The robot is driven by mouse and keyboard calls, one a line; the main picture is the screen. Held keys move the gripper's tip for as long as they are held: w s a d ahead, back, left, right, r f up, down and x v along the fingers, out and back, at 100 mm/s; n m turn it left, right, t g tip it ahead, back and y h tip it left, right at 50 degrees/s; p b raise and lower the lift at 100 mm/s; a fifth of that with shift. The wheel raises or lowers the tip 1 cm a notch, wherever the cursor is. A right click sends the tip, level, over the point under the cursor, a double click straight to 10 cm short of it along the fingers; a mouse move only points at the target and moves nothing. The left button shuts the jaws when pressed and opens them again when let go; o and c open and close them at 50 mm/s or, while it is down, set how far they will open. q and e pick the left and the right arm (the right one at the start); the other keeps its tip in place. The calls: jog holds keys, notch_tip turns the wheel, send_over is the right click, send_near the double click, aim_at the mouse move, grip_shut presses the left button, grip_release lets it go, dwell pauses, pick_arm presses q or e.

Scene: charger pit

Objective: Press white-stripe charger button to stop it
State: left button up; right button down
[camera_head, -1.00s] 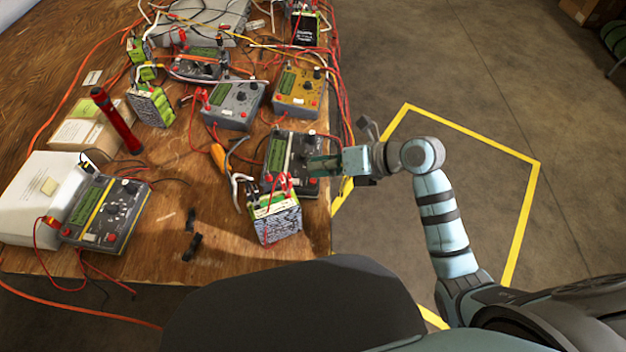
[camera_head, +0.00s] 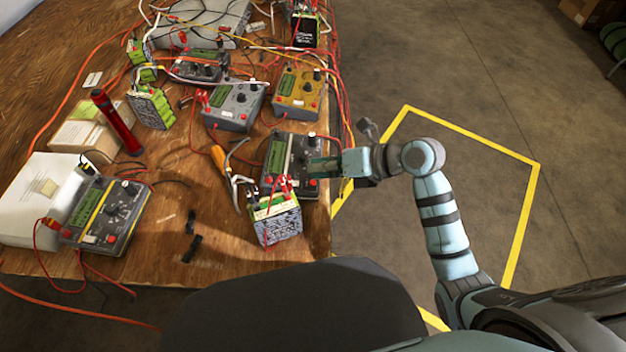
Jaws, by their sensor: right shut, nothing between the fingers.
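A dark grey charger (camera_head: 280,154) with a green screen and a narrow pale stripe sits near the table's right edge. It has a dark knob and red buttons, partly hidden by my right gripper. My right gripper (camera_head: 314,168) reaches in from the right, shut and empty, with its fingertips over the charger's right side. I cannot tell whether the tips touch a button. Another dark charger (camera_head: 106,214) at the left has a yellow stripe. My left gripper is not in view.
A battery pack (camera_head: 276,222) with red leads stands just in front of the charger. Orange-handled pliers (camera_head: 219,160) lie to its left. A grey charger (camera_head: 234,106) and a yellow charger (camera_head: 300,94) stand behind. Cables cross the table's back.

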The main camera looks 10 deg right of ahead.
jog(key=shift+f, duration=0.1)
jog(key=shift+a+f, duration=0.1)
jog(key=shift+f, duration=0.2)
jog(key=shift+f+b, duration=0.35)
jog(key=shift+f, duration=0.05)
dwell(0.6)
jog(key=shift+r+p, duration=0.8)
jog(key=shift+p, duration=0.1)
jog(key=r+p, duration=0.2)
jog(key=d+r+p, duration=0.1)
jog(key=r+p, duration=0.2)
jog(key=shift+s, duration=0.15)
dwell(0.4)
